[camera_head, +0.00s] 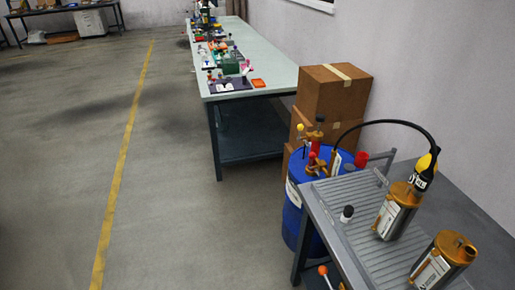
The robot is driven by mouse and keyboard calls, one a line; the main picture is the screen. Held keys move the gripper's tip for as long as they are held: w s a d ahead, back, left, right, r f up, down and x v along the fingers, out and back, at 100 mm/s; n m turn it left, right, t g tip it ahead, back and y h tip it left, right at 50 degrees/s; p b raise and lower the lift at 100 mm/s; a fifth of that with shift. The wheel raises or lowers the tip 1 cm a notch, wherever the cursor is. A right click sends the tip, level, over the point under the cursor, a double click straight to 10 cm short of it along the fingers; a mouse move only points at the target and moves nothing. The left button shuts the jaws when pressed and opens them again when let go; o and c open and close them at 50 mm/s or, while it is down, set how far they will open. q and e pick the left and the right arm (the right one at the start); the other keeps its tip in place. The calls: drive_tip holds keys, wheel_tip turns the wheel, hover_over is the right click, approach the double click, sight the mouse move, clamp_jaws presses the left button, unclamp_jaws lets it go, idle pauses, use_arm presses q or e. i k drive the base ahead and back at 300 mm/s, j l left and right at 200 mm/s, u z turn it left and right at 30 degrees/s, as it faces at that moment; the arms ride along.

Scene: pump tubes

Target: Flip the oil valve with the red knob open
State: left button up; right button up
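A blue barrel (294,205) with a white label stands at the lower right. On its top sits brass pump or valve hardware (318,169). A red knob (312,157) shows on this hardware, and a yellow knob (300,127) stands higher on the left. A second red part (361,159) is to the right, by the cart. At the bottom edge an orange-red ball (322,270) sits on a lever. Which red part belongs to the oil valve, and how its handle is turned, is too small to tell. Neither of my grippers is in view.
Cardboard boxes (330,92) and a long workbench (262,80) stand behind. The floor at left is clear.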

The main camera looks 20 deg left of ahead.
sight(312, 156)
drive_tip(key=u, duration=0.2)
drive_tip(key=i+j+z, duration=0.1)
drive_tip(key=z, duration=0.5)
drive_tip(key=i+j+z, duration=0.2)
drive_tip(key=j, duration=0.15)
drive_tip(key=i+j+z, duration=0.2)
drive_tip(key=j, duration=0.2)
drive_tip(key=j+z, duration=0.15)
drive_tip(key=j, duration=0.25)
drive_tip(key=i+j+z, duration=0.2)
drive_tip(key=j, duration=0.25)
drive_tip(key=i+j, duration=0.15)
drive_tip(key=j, duration=0.6)
drive_tip(key=i+j+z, duration=0.1)
drive_tip(key=j, duration=0.7)
drive_tip(key=i+j, duration=0.1)
drive_tip(key=j, duration=0.65)
drive_tip(key=i+j, duration=0.1)
drive_tip(key=j, duration=0.7)
drive_tip(key=i+z, duration=0.05)
